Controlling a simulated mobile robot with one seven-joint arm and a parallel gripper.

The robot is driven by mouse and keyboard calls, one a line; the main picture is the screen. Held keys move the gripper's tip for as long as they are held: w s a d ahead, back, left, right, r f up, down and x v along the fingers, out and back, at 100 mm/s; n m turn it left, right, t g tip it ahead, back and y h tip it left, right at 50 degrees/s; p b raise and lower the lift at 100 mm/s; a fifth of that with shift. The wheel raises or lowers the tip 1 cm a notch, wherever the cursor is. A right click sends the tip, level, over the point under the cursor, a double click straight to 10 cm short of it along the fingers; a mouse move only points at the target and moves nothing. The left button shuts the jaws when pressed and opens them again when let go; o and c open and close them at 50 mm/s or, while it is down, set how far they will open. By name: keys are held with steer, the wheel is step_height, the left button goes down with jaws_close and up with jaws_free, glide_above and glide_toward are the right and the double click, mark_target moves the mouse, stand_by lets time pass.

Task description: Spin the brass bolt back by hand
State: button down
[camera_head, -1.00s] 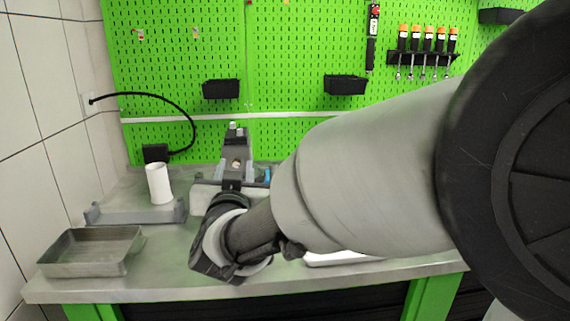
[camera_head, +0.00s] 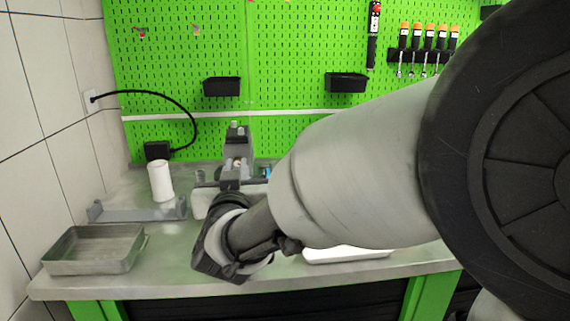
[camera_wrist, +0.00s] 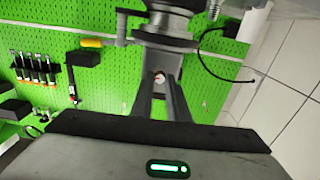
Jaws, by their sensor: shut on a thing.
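The grey pump (camera_head: 237,142) stands on the bench against the green pegboard, and its body shows at the top of the wrist view (camera_wrist: 168,22). My gripper (camera_head: 231,178) reaches to the front of the pump. In the wrist view my gripper's two dark fingers (camera_wrist: 162,58) run up close together to the pump. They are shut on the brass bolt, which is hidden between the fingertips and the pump. A small round pale spot with a reddish mark (camera_wrist: 159,78) shows between the fingers.
A metal tray (camera_head: 95,250) lies at the front left of the bench. A white cylinder (camera_head: 160,181) stands by a grey holder (camera_head: 138,212). A white tray (camera_head: 347,254) lies partly under my arm. Black bins (camera_head: 345,82) and orange-handled tools (camera_head: 428,42) hang on the pegboard.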

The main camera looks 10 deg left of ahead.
steer(key=n+p, duration=0.1)
steer(key=n, duration=0.1)
steer(key=n+p, duration=0.1)
steer(key=n, duration=0.1)
steer(key=shift+r+n+p, duration=0.2)
steer(key=shift+n+p, duration=0.1)
steer(key=n+p, duration=0.3)
steer(key=n, duration=0.2)
steer(key=n+p, duration=0.3)
steer(key=n, duration=0.2)
steer(key=shift+f+n+p, duration=0.1)
steer(key=shift+n+p, duration=1.15)
steer(key=shift+n, duration=0.95)
steer(key=c, duration=1.7)
jaws_free()
steer(key=shift+w, duration=0.1)
steer(key=shift+f, duration=0.1)
